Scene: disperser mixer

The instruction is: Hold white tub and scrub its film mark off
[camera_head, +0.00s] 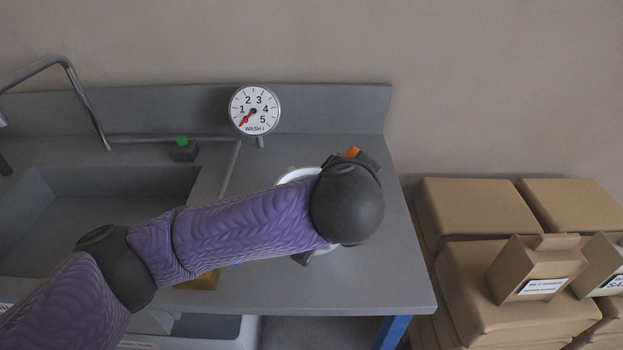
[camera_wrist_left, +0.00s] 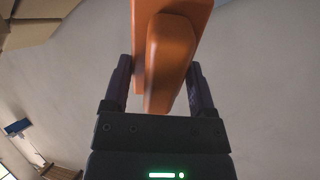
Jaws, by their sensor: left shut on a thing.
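The white tub (camera_head: 297,175) is on the grey counter right of the sink, and only part of its pale rim shows. My left arm and its dark wrist cover the rest, and the film mark is not visible. In the left wrist view my left gripper (camera_wrist_left: 159,66) is shut on an orange tool (camera_wrist_left: 168,60), which lies between its two fingers. A bit of the orange tool also shows past my wrist in the head view (camera_head: 352,152). I cannot tell whether the tool touches the tub. My right gripper is in neither view.
The sink basin (camera_head: 70,230) and bent tap (camera_head: 85,95) are at the left. A dial (camera_head: 254,109) marked WASH stands behind the tub. A small block with a green top (camera_head: 183,150) and a yellow item (camera_head: 200,281) are on the counter. Cardboard boxes (camera_head: 500,285) stand at the right.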

